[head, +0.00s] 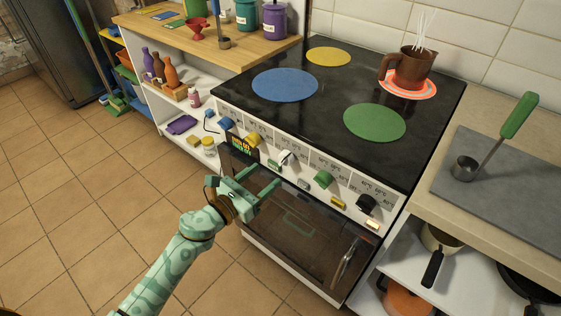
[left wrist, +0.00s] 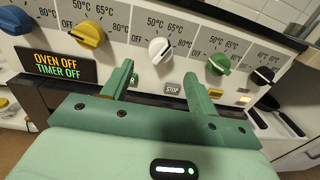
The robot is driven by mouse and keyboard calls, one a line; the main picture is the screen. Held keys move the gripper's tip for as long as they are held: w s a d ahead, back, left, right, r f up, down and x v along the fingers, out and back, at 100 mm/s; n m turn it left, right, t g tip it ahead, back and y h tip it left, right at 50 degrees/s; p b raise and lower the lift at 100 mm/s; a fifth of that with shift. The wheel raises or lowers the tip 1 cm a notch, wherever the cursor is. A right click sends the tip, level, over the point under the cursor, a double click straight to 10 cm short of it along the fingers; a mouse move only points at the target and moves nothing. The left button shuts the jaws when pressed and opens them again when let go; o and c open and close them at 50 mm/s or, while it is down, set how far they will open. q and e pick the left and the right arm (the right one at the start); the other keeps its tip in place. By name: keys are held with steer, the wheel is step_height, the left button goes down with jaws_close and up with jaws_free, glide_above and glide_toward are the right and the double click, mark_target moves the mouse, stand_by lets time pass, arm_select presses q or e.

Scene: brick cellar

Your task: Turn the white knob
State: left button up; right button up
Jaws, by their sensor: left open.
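The white knob (head: 286,157) is on the stove's front panel, between the yellow knob and the green knob. In the left wrist view the white knob (left wrist: 160,50) is in the middle, with a dark pointer mark and temperature numbers around it. My left gripper (head: 260,176) is open and empty in front of the panel, a little below the knob. In the left wrist view its two fingers (left wrist: 158,72) point toward the panel, one on each side of the knob's position, apart from it. My right gripper is not in view.
The blue knob (left wrist: 15,19), yellow knob (left wrist: 88,34), green knob (left wrist: 219,63) and black knob (left wrist: 263,75) share the panel. A display (left wrist: 62,66) reads OVEN OFF, TIMER OFF. Small buttons sit below the knobs. The oven door (head: 300,225) is shut. A brown mug (head: 413,68) stands on the stove.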

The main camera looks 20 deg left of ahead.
mark_target(281, 163)
arm_select(q)
steer(key=x, duration=0.7)
steer(key=shift+w+d+b, duration=0.15)
steer(key=shift+w+b, duration=0.15)
steer(key=shift+w, duration=0.05)
steer(key=shift+c, duration=0.3)
steer(key=c, duration=0.9)
